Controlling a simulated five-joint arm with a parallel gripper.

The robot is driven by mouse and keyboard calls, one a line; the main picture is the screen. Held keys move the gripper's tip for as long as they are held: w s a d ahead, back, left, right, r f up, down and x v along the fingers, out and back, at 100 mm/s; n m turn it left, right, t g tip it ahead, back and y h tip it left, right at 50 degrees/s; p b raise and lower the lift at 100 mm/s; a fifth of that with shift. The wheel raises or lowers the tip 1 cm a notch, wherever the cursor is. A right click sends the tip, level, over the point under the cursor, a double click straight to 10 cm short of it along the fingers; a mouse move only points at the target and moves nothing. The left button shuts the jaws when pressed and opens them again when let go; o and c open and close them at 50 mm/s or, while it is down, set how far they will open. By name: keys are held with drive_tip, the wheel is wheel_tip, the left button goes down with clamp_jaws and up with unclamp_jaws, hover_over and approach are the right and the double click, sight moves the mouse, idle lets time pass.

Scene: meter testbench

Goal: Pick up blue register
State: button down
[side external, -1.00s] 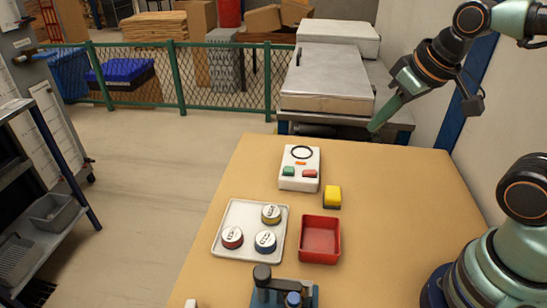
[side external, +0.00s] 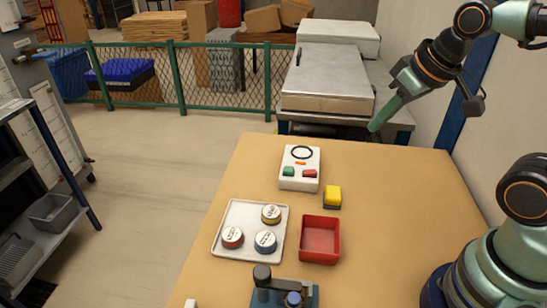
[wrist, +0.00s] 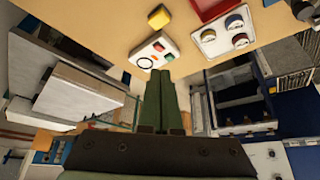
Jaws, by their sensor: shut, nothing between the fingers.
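The blue register (side external: 265,241) is a round piece with a white top and a blue rim. It sits at the lower right of a white tray (side external: 226,253), beside a red-rimmed register (side external: 232,237) and below a yellow-rimmed register (side external: 271,214). The tray with its registers also shows at the top right of the wrist view, where I see the blue one (wrist: 240,41). My gripper (side external: 374,128) is shut and empty, raised above the table's far right edge, well away from the tray. Its green fingers (wrist: 158,75) lie together in the wrist view.
A red bin (side external: 320,258) stands right of the tray. A white box with green and red buttons (side external: 299,182) and a yellow block (side external: 332,197) stand farther back. A dark fixture with a blue part (side external: 284,296) is at the front. The table's right side (side external: 400,220) is clear.

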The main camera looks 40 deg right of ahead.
idle(0.4)
drive_tip(key=c, duration=0.5)
unclamp_jaws()
drive_tip(key=shift+a, duration=0.1)
drive_tip(key=n+g, duration=0.6)
drive_tip(key=n, duration=1.3)
hover_over(264, 239)
wheel_tip(264, 239, down, 13)
wheel_tip(264, 239, down, 11)
drive_tip(key=shift+f, duration=0.2)
